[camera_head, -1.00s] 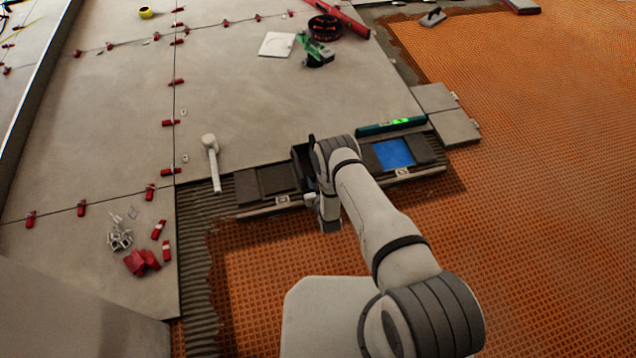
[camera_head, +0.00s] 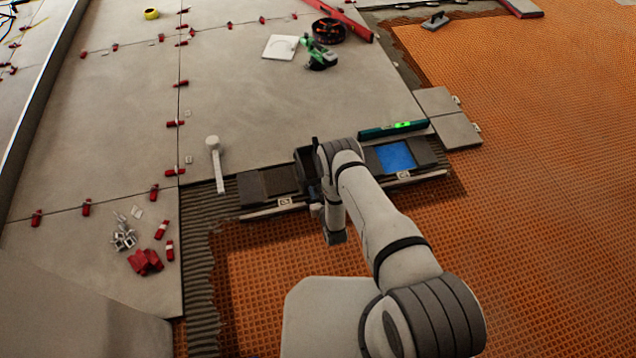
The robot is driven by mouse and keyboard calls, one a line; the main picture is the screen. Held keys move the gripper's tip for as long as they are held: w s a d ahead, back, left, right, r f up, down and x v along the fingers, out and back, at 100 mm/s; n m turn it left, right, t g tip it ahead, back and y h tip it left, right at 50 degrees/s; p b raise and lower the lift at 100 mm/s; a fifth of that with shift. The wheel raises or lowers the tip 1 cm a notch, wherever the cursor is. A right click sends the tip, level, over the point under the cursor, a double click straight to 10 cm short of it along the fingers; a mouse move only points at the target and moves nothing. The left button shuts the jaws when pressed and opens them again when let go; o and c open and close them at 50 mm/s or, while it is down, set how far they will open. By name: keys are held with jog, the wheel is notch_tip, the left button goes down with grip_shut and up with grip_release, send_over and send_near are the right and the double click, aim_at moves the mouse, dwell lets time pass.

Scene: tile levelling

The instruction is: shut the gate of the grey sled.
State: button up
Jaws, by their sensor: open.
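A low, long grey assembly that looks like the sled (camera_head: 425,151) lies along the near edge of the large tile, with a blue panel (camera_head: 395,157) on its right part and a dark brown panel (camera_head: 280,181) on its left part. A black upright part (camera_head: 304,166) stands near its middle, just left of my arm; I cannot tell whether it is the gate. My arm covers the middle of the assembly.
A white mallet (camera_head: 215,160) lies to the left. Red wedges (camera_head: 145,262) and pale clips (camera_head: 123,236) lie on the left tile. Two small grey tiles (camera_head: 455,131) lie right. Orange matting (camera_head: 540,220) is clear.

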jog(key=v, duration=0.3)
jog(key=shift+s+d+p, duration=0.15)
jog(key=shift+s+p, duration=0.25)
jog(key=w+t+b, duration=0.1)
jog(key=w+b, duration=0.1)
jog(key=b, duration=0.2)
jog(key=w+a+t+b, duration=0.1)
jog(key=w+b, duration=0.1)
jog(key=b, duration=0.3)
jog(key=w+a+f+b, duration=0.1)
jog(key=w+b, duration=0.2)
jog(key=b, duration=0.1)
jog(key=shift+a+f+t+y, duration=0.1)
jog(key=shift+a+t+y, duration=0.05)
jog(key=shift+t+y, duration=0.25)
